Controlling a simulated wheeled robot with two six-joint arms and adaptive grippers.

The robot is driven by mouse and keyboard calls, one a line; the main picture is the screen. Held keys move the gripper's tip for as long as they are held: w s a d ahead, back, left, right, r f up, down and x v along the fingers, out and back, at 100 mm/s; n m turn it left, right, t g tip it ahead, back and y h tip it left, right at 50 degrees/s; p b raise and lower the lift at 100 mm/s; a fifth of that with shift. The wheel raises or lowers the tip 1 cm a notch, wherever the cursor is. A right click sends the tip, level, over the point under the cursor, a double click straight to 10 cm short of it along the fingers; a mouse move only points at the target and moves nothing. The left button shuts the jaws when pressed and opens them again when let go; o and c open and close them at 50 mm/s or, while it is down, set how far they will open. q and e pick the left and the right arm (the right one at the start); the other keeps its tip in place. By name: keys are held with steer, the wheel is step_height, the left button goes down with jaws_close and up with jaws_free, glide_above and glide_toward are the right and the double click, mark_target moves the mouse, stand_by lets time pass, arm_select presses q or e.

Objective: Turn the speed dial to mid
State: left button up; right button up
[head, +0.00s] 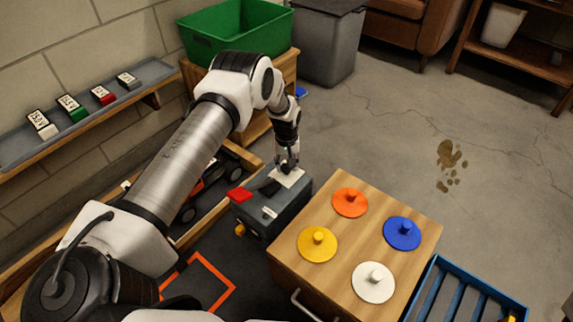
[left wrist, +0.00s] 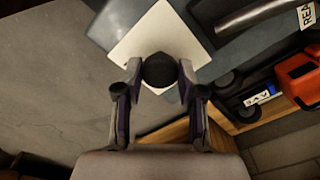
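The dial is a round black knob (left wrist: 160,70) on a white square plate (left wrist: 152,30) in the left wrist view. The plate (head: 289,178) also shows on top of a dark grey box (head: 275,212) in the head view, where my gripper covers the knob. My left gripper (head: 287,165) points down over the plate. In the left wrist view its fingers (left wrist: 159,92) are apart, with the knob between and just beyond their tips. I cannot tell whether they touch it. No dial marks or pointer can be read. My right gripper is not in view.
A red block (head: 240,194) sits on the box's left side. A wooden cabinet (head: 340,260) with orange, blue, yellow and white knobbed discs stands to the right. A dark car (head: 208,180) is behind my arm. A green bin (head: 235,30) stands at the back.

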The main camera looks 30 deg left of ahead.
arm_select(q)
steer(key=shift+m, duration=0.4)
steer(key=m, duration=0.3)
steer(key=shift+m, duration=2.6)
steer(key=o, duration=1.1)
steer(key=shift+o, duration=0.2)
